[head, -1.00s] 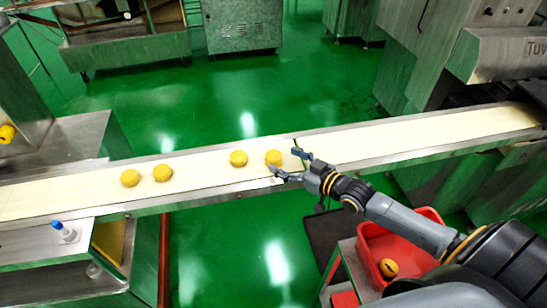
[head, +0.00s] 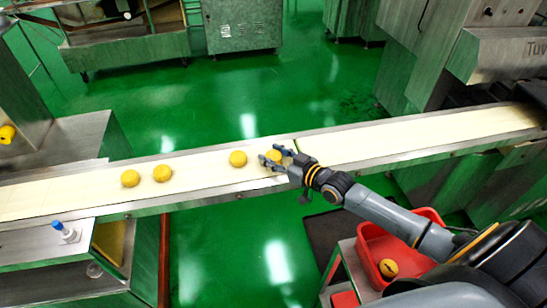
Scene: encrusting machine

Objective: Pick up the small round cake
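Several small round yellow cakes lie on the pale conveyor belt (head: 205,170). The rightmost cake (head: 273,155) is partly hidden behind the fingers of my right gripper (head: 269,157). The fingers are spread, one on the far side and one on the near side of that cake; I cannot tell whether they touch it. Another cake (head: 238,159) lies just left of the gripper. Two more cakes, one at the left (head: 130,178) and one beside it (head: 162,173), lie farther left. My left gripper is not in view.
A red crate (head: 365,245) with one cake (head: 388,267) in it stands at the lower right, below my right arm. Metal rails edge the belt. A blue-capped knob (head: 58,226) stands at the left. The belt right of the gripper is clear.

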